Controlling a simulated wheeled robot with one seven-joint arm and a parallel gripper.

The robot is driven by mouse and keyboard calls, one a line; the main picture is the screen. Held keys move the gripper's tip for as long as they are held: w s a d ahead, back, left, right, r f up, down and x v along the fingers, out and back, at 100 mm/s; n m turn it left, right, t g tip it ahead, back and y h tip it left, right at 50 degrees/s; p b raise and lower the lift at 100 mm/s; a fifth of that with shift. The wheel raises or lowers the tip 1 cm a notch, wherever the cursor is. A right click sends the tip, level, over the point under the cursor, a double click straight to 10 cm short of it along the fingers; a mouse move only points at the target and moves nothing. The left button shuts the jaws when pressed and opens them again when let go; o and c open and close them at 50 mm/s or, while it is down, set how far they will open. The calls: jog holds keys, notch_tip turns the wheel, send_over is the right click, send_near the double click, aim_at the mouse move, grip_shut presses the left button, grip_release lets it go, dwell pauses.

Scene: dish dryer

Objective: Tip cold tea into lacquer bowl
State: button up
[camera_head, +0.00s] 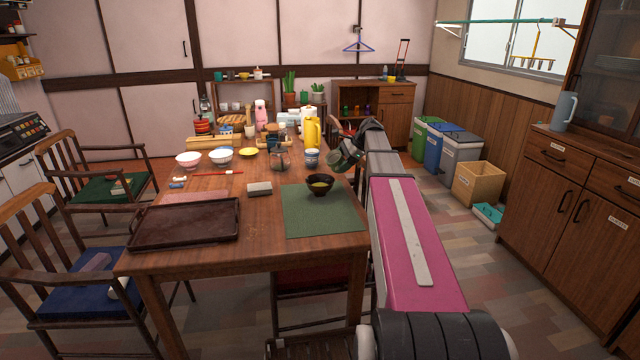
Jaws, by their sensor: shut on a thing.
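The dark lacquer bowl (320,191) stands upright on a green mat (325,217) at the right front of the table. Something yellow-green shows inside the bowl. My gripper (349,154) is above the table's right edge, up and to the right of the bowl. It is shut on a small greenish vessel (340,161), which looks tilted toward the bowl. The vessel is small and partly covered by my gripper, so its contents and exact shape cannot be told. No stream of tea can be made out.
A patterned cup (312,158), a glass pot (280,162) and a yellow flask (312,133) stand close behind the bowl. White bowls (188,159) are farther left.

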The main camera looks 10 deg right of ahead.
jog(key=f, duration=0.1)
jog(key=w+d+f+y, duration=0.1)
jog(key=d+f+g+y, duration=0.1)
jog(key=shift+w+d+f+m, duration=0.2)
jog(key=shift+w+m, duration=0.1)
jog(key=shift+m, duration=0.1)
jog(key=shift+w+d+r+y+b, duration=0.2)
jog(key=shift+r+y+b, duration=0.15)
jog(key=shift+y, duration=0.25)
jog(key=shift+w+d+r+m+g+y, duration=0.1)
jog(key=shift+d+r+m+g+y, duration=0.15)
jog(key=shift+r+y, duration=0.3)
jog(key=shift+w+d+r+m+g+y, duration=0.1)
jog(key=shift+d+r+m+g+y, duration=0.15)
jog(key=shift+r+y, duration=0.3)
jog(key=shift+w+d+r+m+g+y, duration=0.1)
jog(key=shift+d+r+m+g+y, duration=0.2)
jog(key=shift+r, duration=0.4)
jog(key=shift+r, duration=0.1)
